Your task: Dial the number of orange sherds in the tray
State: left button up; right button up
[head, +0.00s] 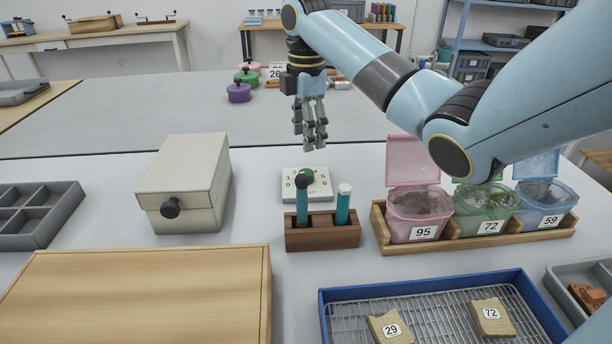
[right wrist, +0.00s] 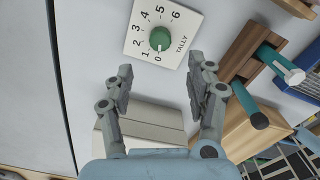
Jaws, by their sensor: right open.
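The white tally dial (head: 318,190) lies on the table behind the brown pen holder. In the right wrist view its plate (right wrist: 137,42) shows numbers 0 to 6 and the word TALLY. Its green knob (right wrist: 159,38) has a white mark facing 0. My right gripper (head: 312,140) hangs above the dial, open and empty; in its wrist view the fingertips (right wrist: 160,75) are apart, short of the knob. A grey tray (head: 560,280) at the right edge holds orange-brown sherds (head: 588,298), cut off by the frame, so I cannot count them. My left gripper is out of view.
A blue tray (head: 420,286) with a wire rack holds beige sherds tagged 29 and 72. The pen holder (head: 322,236) has two teal tools standing. Lidded bins (head: 414,205) tagged 95, 72 and 59 stand right. A beige box (head: 184,185) stands left.

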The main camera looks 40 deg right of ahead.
aim_at(306, 172)
notch_tip(306, 172, down, 9)
jog(key=shift+f+b, duration=0.2)
jog(key=shift+b, duration=0.6)
